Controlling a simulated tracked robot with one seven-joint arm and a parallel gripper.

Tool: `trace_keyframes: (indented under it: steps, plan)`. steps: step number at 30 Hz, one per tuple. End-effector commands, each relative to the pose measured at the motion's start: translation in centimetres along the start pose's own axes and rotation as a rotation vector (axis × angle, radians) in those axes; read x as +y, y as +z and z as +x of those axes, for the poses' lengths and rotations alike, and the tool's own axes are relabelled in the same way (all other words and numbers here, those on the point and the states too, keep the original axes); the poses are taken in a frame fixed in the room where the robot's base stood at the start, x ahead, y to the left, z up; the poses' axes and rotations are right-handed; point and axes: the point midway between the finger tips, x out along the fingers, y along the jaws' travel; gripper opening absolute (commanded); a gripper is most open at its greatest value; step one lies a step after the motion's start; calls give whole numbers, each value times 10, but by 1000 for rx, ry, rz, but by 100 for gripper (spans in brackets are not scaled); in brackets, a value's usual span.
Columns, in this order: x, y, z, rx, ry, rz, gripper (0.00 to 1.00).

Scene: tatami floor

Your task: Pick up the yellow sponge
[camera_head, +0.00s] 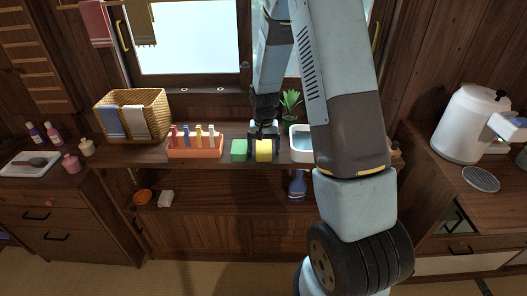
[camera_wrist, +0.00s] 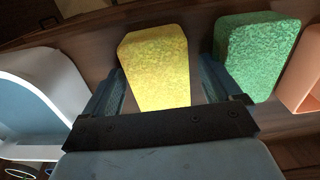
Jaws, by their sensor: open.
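The yellow sponge (camera_head: 264,150) stands on the wooden shelf at the middle of the head view. In the wrist view the yellow sponge (camera_wrist: 156,68) lies between the two dark fingers of my gripper (camera_wrist: 168,88). The left finger is close to the sponge's left side, and a gap shows on the right. In the head view my gripper (camera_head: 263,138) reaches down from above with a finger on each side of the sponge. The jaws are open. I cannot tell whether either finger touches the sponge. The sponge's near lower part is hidden behind the gripper body in the wrist view.
A green sponge (camera_head: 239,150) stands just left, close to the right finger in the wrist view (camera_wrist: 258,52). A white basin (camera_head: 300,144) and a plant (camera_head: 291,101) are to the right. A wicker basket (camera_head: 133,113) stands at left.

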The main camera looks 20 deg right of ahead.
Motion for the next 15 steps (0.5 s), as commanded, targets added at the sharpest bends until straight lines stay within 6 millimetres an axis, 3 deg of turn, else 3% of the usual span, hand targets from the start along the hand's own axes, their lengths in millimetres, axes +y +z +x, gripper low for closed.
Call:
trace_keyframes:
  steps: [4, 15]
  plan:
    - [0, 0, 0, 0, 0, 0, 92]
    - [0, 0, 0, 0, 0, -1, 56]
